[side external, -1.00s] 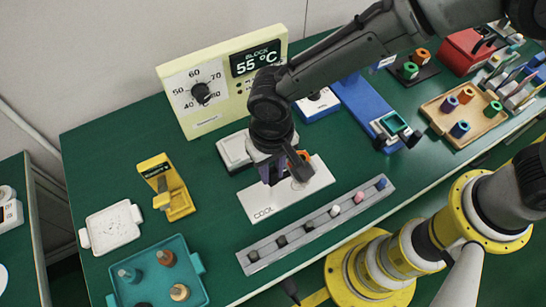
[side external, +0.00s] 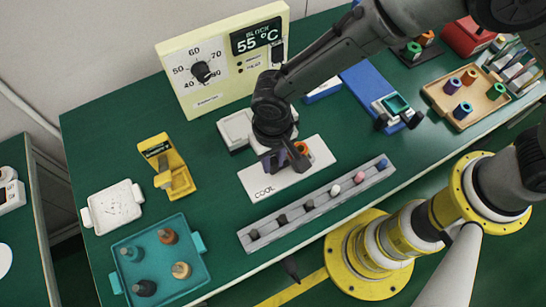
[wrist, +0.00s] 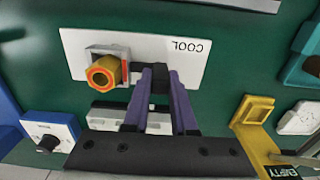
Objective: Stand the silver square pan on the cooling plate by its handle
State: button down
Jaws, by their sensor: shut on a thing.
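The silver square pan (wrist: 120,54) shows in the wrist view over the white cooling plate (wrist: 188,72), marked COOL. An orange-yellow hexagonal ring piece (wrist: 102,72) sits at the pan. My gripper (wrist: 160,76), with purple fingers, is shut on the pan's dark handle (wrist: 158,84), to the right of the pan there. In the side view my gripper (side external: 287,160) is low over the cooling plate (side external: 262,182). The orange piece (side external: 301,148) shows beside it, and most of the pan is hidden. I cannot tell whether the pan touches the plate.
The grey slotted rail (side external: 314,206) with several small pegs lies in front of the plate. The heater block with the dial (side external: 225,65) stands behind. A yellow stand (side external: 172,172) and a teal tray (side external: 190,238) are to the left.

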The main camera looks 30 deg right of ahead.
jog(key=shift+f, duration=0.65)
jog(key=c, duration=0.6)
grip_release()
jog(key=shift+c, duration=0.2)
